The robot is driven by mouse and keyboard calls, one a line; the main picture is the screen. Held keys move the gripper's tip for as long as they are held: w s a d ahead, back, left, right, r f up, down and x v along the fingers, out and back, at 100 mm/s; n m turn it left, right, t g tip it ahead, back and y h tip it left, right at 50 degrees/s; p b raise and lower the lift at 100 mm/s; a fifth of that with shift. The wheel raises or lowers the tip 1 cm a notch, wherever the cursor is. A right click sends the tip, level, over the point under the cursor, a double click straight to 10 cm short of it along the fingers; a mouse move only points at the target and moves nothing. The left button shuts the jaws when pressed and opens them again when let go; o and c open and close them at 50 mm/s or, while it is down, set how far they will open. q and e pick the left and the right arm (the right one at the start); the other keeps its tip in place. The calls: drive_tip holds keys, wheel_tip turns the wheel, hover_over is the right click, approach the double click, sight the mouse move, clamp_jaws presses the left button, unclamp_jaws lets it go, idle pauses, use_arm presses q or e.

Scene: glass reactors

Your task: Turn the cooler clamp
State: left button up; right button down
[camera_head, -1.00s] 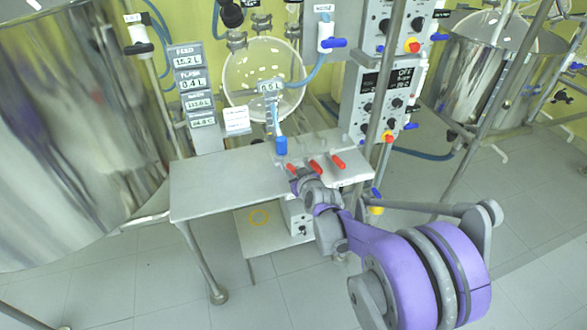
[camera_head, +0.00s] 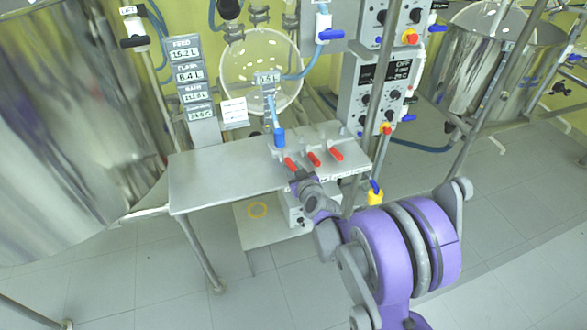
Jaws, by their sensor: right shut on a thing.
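Three red clamp handles sit in a row on the grey fitting at the right end of the metal table: a left one (camera_head: 290,164), a middle one (camera_head: 314,158) and a right one (camera_head: 337,154). No readable label shows which is the cooler clamp. My right gripper (camera_head: 295,176) is at the near end of the left red handle, shut on it. Its fingertips are small and partly hidden by the wrist. My left gripper is out of view.
The metal table (camera_head: 215,180) is bare on its left. A blue-tipped tube (camera_head: 279,137) stands behind the handles, before a round glass vessel (camera_head: 240,65). A control panel (camera_head: 375,95) and upright poles stand close on the right. A large steel tank (camera_head: 75,130) fills the left.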

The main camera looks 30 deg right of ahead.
drive_tip(key=c, duration=0.7)
unclamp_jaws()
drive_tip(key=p+v, duration=0.1)
drive_tip(key=v, duration=1)
drive_tip(key=shift+w+a, duration=0.1)
drive_tip(key=s+a+r+n+g+y+p, duration=0.1)
drive_tip(key=s+a+r+g+y+p, duration=0.15)
drive_tip(key=a, duration=0.45)
drive_tip(key=s+a+r+n+g+y+p, duration=0.1)
drive_tip(key=s+a+g+y+p, duration=0.1)
drive_tip(key=s+a, duration=0.35)
drive_tip(key=s+a+g, duration=0.1)
drive_tip(key=s, duration=0.3)
drive_tip(key=s+a+g+h+p, duration=0.1)
drive_tip(key=s+g, duration=0.1)
drive_tip(key=s, duration=0.1)
drive_tip(key=s+a+r+m+g+p, duration=0.1)
drive_tip(key=s, duration=0.3)
drive_tip(key=shift+s+a, duration=0.3)
drive_tip(key=shift+a, duration=0.05)
